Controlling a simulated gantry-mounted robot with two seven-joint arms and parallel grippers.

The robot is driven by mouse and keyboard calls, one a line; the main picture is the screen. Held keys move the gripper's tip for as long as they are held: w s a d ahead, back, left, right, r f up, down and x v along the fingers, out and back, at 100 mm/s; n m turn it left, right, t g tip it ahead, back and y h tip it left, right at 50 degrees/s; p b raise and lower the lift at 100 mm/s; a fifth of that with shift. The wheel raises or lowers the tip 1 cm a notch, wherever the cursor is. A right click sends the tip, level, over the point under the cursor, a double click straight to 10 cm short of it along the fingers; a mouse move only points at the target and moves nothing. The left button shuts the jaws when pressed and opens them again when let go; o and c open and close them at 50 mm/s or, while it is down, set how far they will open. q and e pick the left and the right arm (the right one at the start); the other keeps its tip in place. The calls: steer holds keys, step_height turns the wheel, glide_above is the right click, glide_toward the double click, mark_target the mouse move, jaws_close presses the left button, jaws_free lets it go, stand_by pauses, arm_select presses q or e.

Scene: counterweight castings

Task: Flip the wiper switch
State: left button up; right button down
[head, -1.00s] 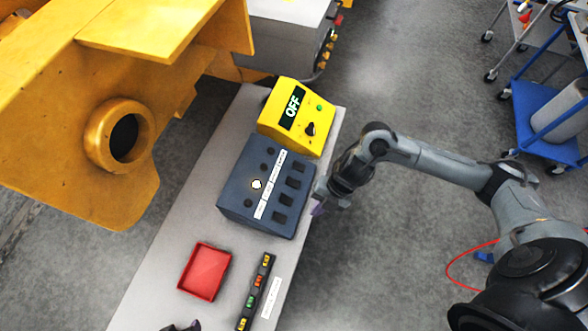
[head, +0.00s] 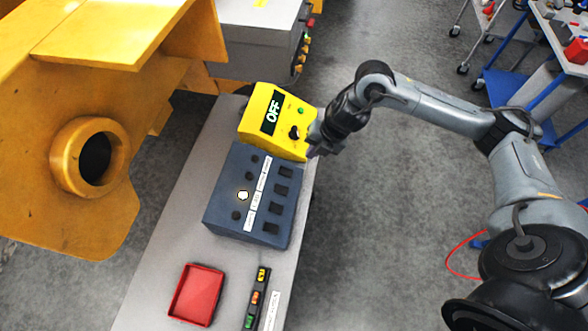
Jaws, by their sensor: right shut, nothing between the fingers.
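A dark blue-grey switch box (head: 222,207) stands on the pale bench. It has a column of black rocker switches on its right side, white label strips, and a column of round lamps on its left. One lamp (head: 243,195) is lit white; the others are dark. The label text is too small to read, so I cannot tell which switch is the wiper switch. My right gripper (head: 312,152) is shut and empty. It is just right of the box's upper right corner, by the lower right edge of the yellow box. My left gripper is not in view.
A yellow box (head: 254,128) with an OFF display, a green button and a black knob stands behind the switch box. A red tray (head: 196,294) and a strip of coloured parts (head: 256,299) lie in front. A large yellow casting (head: 60,210) flanks the left.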

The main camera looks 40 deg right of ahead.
mark_target(290, 174)
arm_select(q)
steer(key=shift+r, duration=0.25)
arm_select(e)
steer(key=x, duration=1.4)
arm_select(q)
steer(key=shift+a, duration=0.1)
